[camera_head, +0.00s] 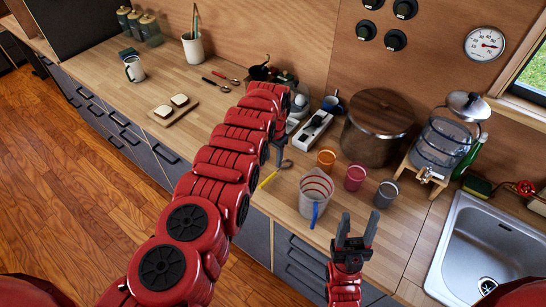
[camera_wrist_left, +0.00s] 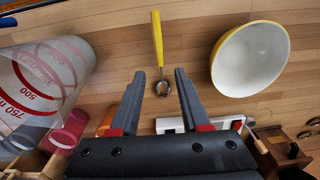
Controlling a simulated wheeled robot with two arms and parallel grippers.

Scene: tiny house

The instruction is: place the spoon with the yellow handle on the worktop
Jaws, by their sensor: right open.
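The spoon with the yellow handle (camera_head: 270,178) lies on the wooden worktop (camera_head: 290,196), near its front edge. It also shows in the left wrist view (camera_wrist_left: 157,40), its metal bowl toward my gripper. My left gripper (camera_head: 279,152) is low over the worktop by the spoon's bowl end, partly hidden by its arm. In the left wrist view its fingers (camera_wrist_left: 159,74) are apart, with the spoon's bowl seen between them and no visible contact. My right gripper (camera_head: 357,226) is open and empty in front of the worktop, right of the measuring jug.
A clear measuring jug (camera_head: 315,197), orange cup (camera_head: 326,160), pink cup (camera_head: 355,177) and grey cup (camera_head: 384,194) stand right of the spoon. A yellow-rimmed bowl (camera_wrist_left: 250,58) is beside it. Behind are a large pot (camera_head: 378,125) and a dispenser (camera_head: 442,145); the sink (camera_head: 490,250) is right.

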